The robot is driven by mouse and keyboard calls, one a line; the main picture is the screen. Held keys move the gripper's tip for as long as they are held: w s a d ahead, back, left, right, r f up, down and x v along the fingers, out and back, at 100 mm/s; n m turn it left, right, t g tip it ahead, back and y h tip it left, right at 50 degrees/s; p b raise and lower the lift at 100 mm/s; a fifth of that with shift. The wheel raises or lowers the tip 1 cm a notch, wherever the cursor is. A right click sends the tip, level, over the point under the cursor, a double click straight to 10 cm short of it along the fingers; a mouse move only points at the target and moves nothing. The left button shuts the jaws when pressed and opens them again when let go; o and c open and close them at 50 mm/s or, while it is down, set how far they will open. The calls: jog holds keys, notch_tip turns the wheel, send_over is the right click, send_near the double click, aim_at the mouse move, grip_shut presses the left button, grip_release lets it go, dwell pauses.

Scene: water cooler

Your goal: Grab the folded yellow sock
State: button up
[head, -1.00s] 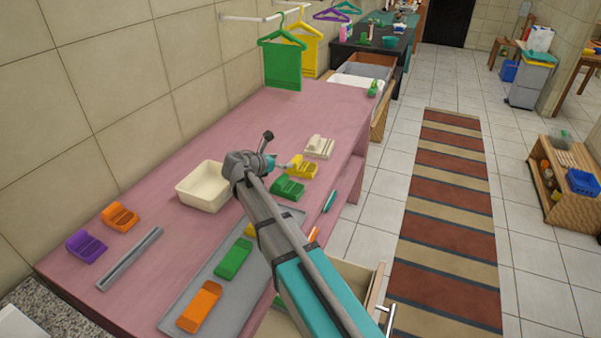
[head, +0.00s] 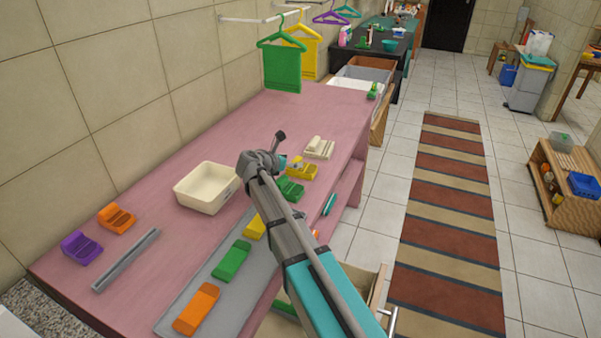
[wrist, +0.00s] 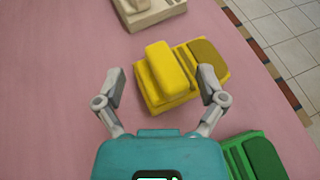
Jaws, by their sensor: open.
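In the wrist view a plump, rounded yellow piece (wrist: 171,69), which looks like the folded yellow sock, lies on a ridged yellow block (wrist: 205,62). My gripper (wrist: 161,73) is open, with one finger on each side of the piece; I cannot tell whether either touches it. In the head view my gripper (head: 286,161) is over the pink table beside the yellow block (head: 303,171), and my arm partly hides it. Another yellow piece (head: 254,227) lies on the grey mat, partly behind my arm.
A green block (head: 290,190) stands just nearer, and a beige block (head: 319,148) just beyond. A cream bin (head: 207,188) is to the left. Green (head: 232,260) and orange (head: 197,308) pieces lie on the grey mat (head: 210,275). The table's right edge is close.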

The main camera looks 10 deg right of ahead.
jog(key=shift+b+x, duration=0.4)
jog(key=shift+x, duration=1)
grip_shut()
